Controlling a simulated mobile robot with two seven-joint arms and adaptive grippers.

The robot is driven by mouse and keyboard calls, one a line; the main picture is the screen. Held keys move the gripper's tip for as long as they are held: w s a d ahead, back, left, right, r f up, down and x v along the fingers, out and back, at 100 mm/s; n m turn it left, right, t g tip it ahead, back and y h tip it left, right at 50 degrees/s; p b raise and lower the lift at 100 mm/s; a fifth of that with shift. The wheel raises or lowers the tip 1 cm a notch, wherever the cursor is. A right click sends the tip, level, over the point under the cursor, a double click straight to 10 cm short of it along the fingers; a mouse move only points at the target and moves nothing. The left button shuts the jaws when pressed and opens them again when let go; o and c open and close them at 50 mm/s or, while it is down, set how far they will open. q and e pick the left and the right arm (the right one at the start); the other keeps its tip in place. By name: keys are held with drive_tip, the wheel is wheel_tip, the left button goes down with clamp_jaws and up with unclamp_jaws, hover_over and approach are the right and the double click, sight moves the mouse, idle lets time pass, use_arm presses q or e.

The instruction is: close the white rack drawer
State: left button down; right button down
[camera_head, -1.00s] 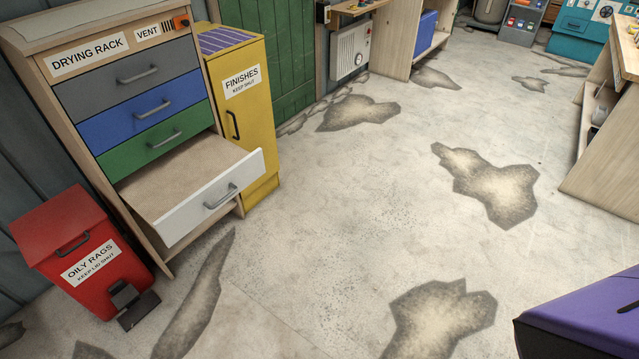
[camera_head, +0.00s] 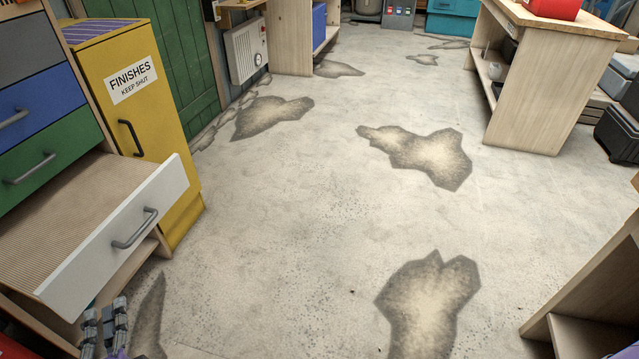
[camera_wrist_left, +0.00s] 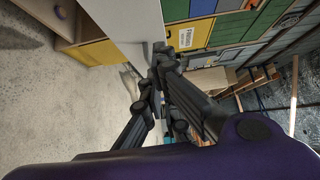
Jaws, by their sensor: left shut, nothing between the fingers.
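The white rack drawer (camera_head: 118,232) is pulled out of the drying rack, below the green drawer (camera_head: 45,165). Its white front has a grey bar handle (camera_head: 135,228), and its beige inside shows. My left gripper (camera_head: 105,318) is at the bottom left of the head view, low and in front of the drawer front. It is shut and empty. In the left wrist view the dark fingers (camera_wrist_left: 160,55) are together beside a pale panel (camera_wrist_left: 128,20), which looks like the drawer front. I cannot tell whether they touch it. My right gripper is not in view.
The yellow finishes cabinet (camera_head: 140,100) stands right beside the rack, close to the drawer's far end. A wooden bench (camera_head: 540,80) is at the upper right and a wooden unit (camera_head: 590,310) at the lower right. The stained floor between is open.

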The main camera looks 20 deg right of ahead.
sight(92, 270)
use_arm(q)
drive_tip(key=w+a, duration=0.1)
drive_tip(key=w, duration=0.3)
drive_tip(key=w+a, duration=0.1)
drive_tip(key=w, duration=0.3)
drive_tip(key=w+a+p, duration=0.1)
drive_tip(key=w+a, duration=0.1)
drive_tip(key=w, duration=0.2)
drive_tip(key=shift+w+a, duration=0.1)
